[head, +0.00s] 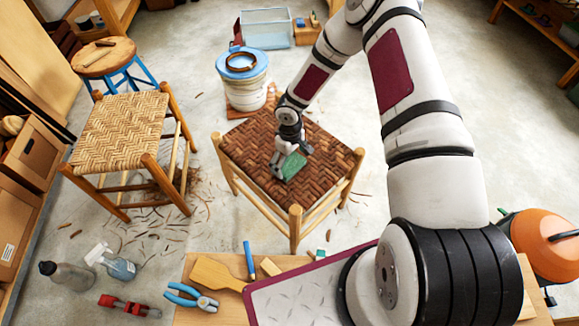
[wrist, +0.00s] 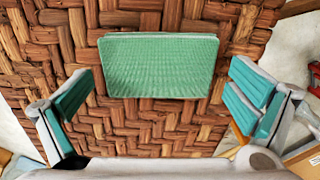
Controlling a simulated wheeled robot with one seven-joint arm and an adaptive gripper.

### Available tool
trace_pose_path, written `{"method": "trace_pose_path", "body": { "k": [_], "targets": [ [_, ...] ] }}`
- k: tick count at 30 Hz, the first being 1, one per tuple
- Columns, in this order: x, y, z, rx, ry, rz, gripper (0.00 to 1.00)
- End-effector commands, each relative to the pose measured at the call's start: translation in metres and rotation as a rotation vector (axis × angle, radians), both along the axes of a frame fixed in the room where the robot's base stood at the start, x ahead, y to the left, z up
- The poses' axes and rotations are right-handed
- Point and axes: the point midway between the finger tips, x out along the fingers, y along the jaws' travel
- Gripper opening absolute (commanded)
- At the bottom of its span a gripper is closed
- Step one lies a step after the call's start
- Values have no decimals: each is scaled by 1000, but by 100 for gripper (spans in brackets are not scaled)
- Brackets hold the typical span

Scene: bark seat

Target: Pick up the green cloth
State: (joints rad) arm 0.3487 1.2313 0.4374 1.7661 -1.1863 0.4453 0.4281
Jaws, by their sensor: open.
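The green cloth (head: 293,165) lies folded on the dark brown woven seat of a stool (head: 245,150). In the wrist view the green cloth (wrist: 160,66) is a flat ribbed rectangle at the upper middle. My gripper (head: 284,172) is over the seat at the cloth in the head view and partly covers it. In the wrist view my gripper (wrist: 160,103) is open, with one teal-padded finger on each side and apart from the cloth. Nothing is between the fingers but a view of the seat and cloth.
A light woven stool (head: 118,130) stands to the left. A white bucket with a blue lid (head: 242,80) stands behind the seat. A bench with blue pliers (head: 190,298) and a wooden paddle (head: 215,273) is in front. Bark scraps litter the floor.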

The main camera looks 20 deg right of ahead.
Motion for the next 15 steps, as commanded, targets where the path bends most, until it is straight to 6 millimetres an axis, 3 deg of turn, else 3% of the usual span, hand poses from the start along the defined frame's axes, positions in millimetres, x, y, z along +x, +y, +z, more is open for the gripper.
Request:
{"method": "trace_pose_path", "body": {
  "k": [3,11,15],
  "targets": [
    [0,0,-10,0,0,-1,100],
    [0,0,-11,0,-1,0,100],
    [0,0,-11,-1,-1,0,68]
  ]
}}
